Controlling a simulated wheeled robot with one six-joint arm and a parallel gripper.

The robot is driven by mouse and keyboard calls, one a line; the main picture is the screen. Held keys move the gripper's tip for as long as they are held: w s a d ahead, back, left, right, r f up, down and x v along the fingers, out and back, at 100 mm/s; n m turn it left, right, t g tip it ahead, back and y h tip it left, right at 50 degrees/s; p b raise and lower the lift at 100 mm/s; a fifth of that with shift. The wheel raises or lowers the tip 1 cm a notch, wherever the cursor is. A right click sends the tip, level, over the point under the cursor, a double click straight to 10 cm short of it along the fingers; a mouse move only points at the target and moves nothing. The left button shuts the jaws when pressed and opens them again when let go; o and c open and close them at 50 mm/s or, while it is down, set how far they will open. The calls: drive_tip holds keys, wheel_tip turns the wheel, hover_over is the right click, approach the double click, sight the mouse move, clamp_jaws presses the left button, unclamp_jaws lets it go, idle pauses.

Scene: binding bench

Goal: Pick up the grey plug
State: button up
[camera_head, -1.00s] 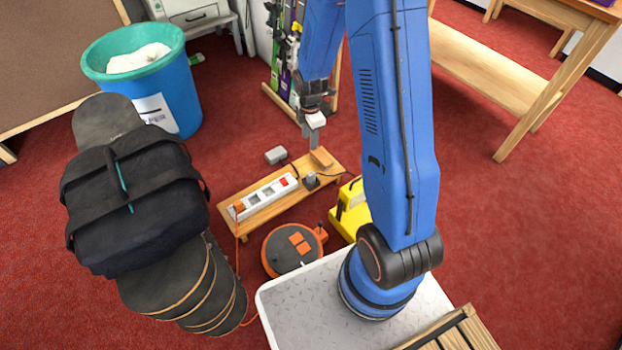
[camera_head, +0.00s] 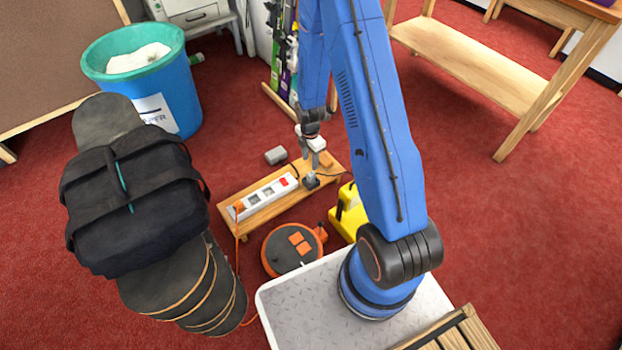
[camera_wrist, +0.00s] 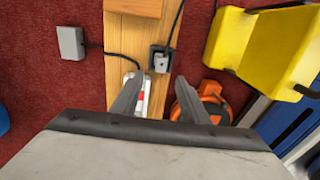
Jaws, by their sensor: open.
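The grey plug (camera_head: 310,181) sits on a low wooden bench (camera_head: 252,224), near its right end, with a dark part around its base. In the wrist view the plug (camera_wrist: 160,64) lies just ahead of the fingertips, roughly midway between them, with a black cable running from it. My gripper (camera_head: 311,163) is open and empty above the plug. In the wrist view its two fingers (camera_wrist: 158,88) stand apart, with a gap between them and the plug. My arm hides part of the area to the right.
A white power strip (camera_head: 268,193) with an orange plug (camera_head: 238,207) lies on the bench. A grey box (camera_head: 276,155) is on the floor behind it. An orange cable reel (camera_head: 284,254) and a yellow object (camera_head: 349,212) stand in front. A wooden block (camera_wrist: 137,7) is at the bench's end.

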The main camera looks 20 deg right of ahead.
sight(311, 173)
drive_tip(key=shift+s+d+f, duration=0.1)
drive_tip(key=shift+d+f, duration=0.05)
drive_tip(key=shift+f, duration=5.25)
drive_tip(key=shift+c, duration=0.3)
drive_tip(key=c, duration=0.9)
